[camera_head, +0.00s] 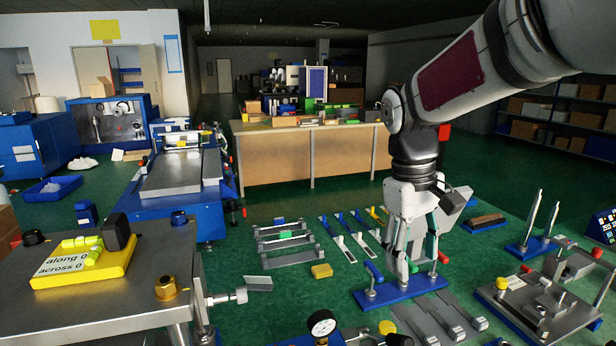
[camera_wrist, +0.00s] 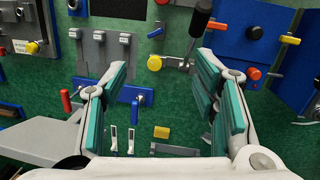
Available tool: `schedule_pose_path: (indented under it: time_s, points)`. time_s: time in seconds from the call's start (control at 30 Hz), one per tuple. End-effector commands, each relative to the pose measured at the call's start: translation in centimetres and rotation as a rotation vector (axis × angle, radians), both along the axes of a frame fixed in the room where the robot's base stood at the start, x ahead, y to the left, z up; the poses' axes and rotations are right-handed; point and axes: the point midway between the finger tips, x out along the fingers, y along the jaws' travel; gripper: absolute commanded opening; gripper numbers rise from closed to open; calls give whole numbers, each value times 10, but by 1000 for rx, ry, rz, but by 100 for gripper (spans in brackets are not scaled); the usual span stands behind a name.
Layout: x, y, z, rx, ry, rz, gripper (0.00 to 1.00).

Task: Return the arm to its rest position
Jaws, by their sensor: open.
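My gripper (camera_head: 408,262) hangs from the raised arm at the right of the head view, fingers pointing down. It appears over or in front of a blue base with upright handles (camera_head: 400,291); I cannot tell the gap between them. In the wrist view my gripper (camera_wrist: 163,88) has its two teal-padded fingers spread wide. Nothing is held between them; green surface and a blue fitting (camera_wrist: 130,95) show in the gap. The arm comes in from the upper right.
A dial gauge (camera_head: 322,324) is at the front. A metal fixture (camera_head: 538,308) and posts on a blue base (camera_head: 530,245) are at right. A wooden bench (camera_head: 310,155) stands behind.

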Motion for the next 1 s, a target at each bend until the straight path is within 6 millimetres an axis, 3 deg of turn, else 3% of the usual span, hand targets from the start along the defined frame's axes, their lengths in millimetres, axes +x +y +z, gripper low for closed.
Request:
schedule_pose_path:
  time_s: [0.1,0.3,0.6,0.8,1.0]
  points:
    - [-41,-6,28,22,-76,-60,54]
    - [-105,-11,52,66,-191,-163,54]
    - [-194,-14,59,144,-357,-312,54]
    - [-227,-13,52,183,-426,-376,54]
    - [-236,-13,48,194,-444,-396,54]
